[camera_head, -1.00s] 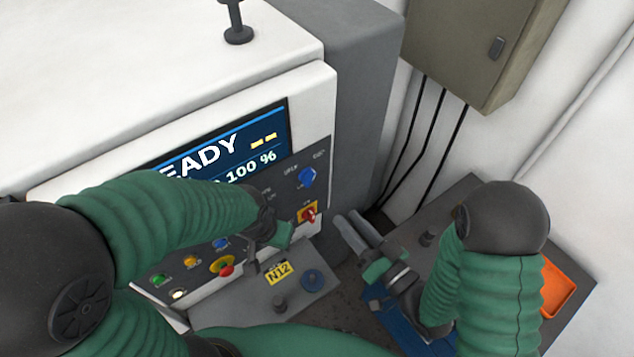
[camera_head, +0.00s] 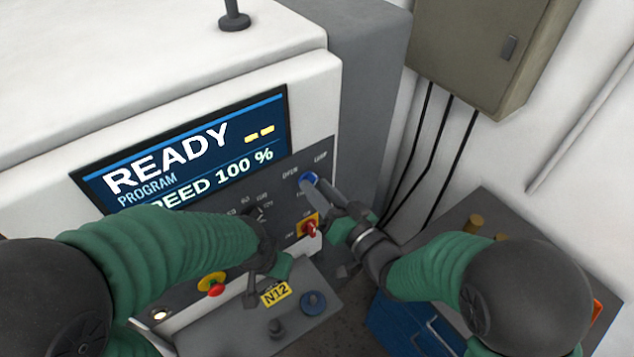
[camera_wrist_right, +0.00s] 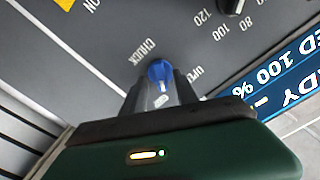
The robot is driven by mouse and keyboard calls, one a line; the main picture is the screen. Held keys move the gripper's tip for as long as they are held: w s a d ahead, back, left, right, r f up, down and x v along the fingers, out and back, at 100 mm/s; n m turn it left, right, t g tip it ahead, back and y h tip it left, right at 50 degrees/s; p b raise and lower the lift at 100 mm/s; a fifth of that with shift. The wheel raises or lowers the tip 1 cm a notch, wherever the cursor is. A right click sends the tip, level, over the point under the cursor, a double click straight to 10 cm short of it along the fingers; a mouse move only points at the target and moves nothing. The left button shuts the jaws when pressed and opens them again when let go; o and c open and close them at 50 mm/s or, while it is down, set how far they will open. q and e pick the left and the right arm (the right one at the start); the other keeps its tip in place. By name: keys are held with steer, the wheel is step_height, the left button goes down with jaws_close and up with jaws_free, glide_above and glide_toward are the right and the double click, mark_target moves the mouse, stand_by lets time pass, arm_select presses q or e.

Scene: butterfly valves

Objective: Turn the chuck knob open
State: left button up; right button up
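The chuck knob (camera_head: 308,180) is a small blue knob at the right end of the machine's dark control panel, with OPEN and CHUCK lettering near it. In the right wrist view the blue knob (camera_wrist_right: 160,73) sits at the tips of my right gripper, with a white mark on it. My right gripper (camera_head: 317,189) reaches it from the lower right; its two grey fingers look apart, one on each side of the knob. I cannot tell whether they touch it. My left gripper (camera_head: 265,280) hangs in front of the lower panel, partly hidden, away from the knob.
A red switch on a yellow plate (camera_head: 308,228) lies just below the knob. A red emergency button (camera_head: 212,284) is lower left. The READY screen (camera_head: 185,150) is above the panel. A blue box (camera_head: 410,325) stands below my right arm, and a grey cabinet (camera_head: 485,50) hangs behind.

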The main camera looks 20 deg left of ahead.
steer(key=shift+a+r, duration=0.1)
steer(key=shift+a, duration=0.1)
steer(key=shift+w+d, duration=0.1)
steer(key=shift+w, duration=0.15)
steer(key=c, duration=0.4)
steer(key=shift+c, duration=1.4)
arm_select(q)
steer(key=shift+s+r, duration=0.2)
arm_select(e)
steer(key=shift+s+a, duration=0.15)
steer(key=shift+a, duration=0.1)
jaws_close()
arm_select(q)
steer(key=shift+f, duration=0.1)
arm_select(e)
steer(key=shift+d+f, duration=0.1)
steer(key=shift+f, duration=0.1)
